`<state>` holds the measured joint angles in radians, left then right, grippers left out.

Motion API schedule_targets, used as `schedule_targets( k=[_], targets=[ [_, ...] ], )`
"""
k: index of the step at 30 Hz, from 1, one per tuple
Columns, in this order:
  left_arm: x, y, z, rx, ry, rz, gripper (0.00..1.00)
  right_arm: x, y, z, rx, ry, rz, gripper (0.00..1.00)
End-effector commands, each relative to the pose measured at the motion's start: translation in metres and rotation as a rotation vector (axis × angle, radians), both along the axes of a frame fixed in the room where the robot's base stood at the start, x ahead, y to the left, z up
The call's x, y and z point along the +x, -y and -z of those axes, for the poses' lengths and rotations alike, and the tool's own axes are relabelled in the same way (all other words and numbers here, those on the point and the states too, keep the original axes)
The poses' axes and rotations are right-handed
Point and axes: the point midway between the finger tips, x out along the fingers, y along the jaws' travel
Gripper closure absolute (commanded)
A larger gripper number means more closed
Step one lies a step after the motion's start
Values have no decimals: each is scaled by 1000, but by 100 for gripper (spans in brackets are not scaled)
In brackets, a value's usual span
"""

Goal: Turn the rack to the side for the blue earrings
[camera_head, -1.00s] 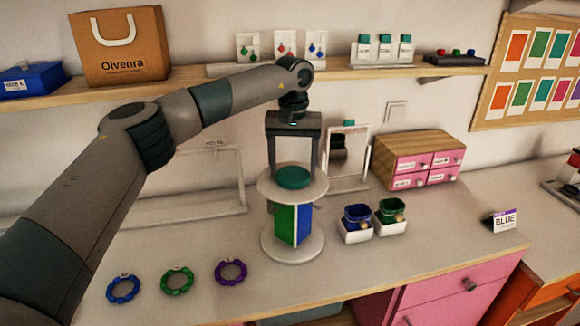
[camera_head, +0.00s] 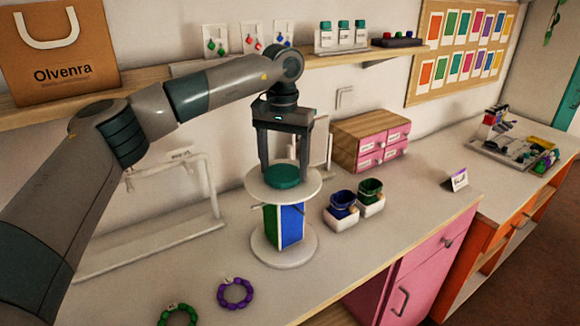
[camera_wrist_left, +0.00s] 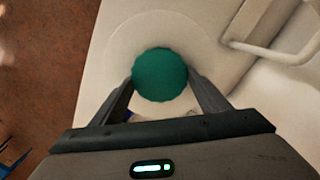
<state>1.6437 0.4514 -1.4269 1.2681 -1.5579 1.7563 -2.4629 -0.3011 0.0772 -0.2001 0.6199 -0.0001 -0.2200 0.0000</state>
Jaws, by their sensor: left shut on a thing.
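The rack (camera_head: 257,183) is a white two-disc stand on the counter, with a teal knob (camera_head: 284,177) on top. Its middle column shows a green face (camera_head: 270,219) at the left and a wider blue face (camera_head: 292,223) at the right. My left gripper (camera_head: 284,170) points straight down and is shut on the teal knob. In the left wrist view the knob (camera_wrist_left: 160,75) sits between the two fingers. No earrings can be made out on the faces I see; the rack's back is hidden. My right gripper is not in view.
Blue (camera_head: 341,203) and green (camera_head: 370,190) pouches in white holders stand just right of the rack. A pink-drawered wooden box (camera_head: 372,140) is behind them. Purple (camera_head: 235,293) and green (camera_head: 178,316) bracelets lie at the front left. Earring cards (camera_head: 250,37) stand on the shelf above.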

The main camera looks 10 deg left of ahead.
Motion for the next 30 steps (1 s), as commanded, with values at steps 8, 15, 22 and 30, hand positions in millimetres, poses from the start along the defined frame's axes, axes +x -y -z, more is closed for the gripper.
schedule_targets(
  k=[8, 15, 22, 30],
  targets=[
    [-1, -6, -2, 4, 3, 11, 71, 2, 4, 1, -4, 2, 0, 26],
    [-1, -6, -1, 5, 3, 10, 29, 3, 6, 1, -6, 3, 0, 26],
    [-1, -5, -1, 4, 2, 11, 12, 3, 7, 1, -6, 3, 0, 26],
    [-1, -5, -3, 3, 1, 11, 12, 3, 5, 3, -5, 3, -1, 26]
  ],
)
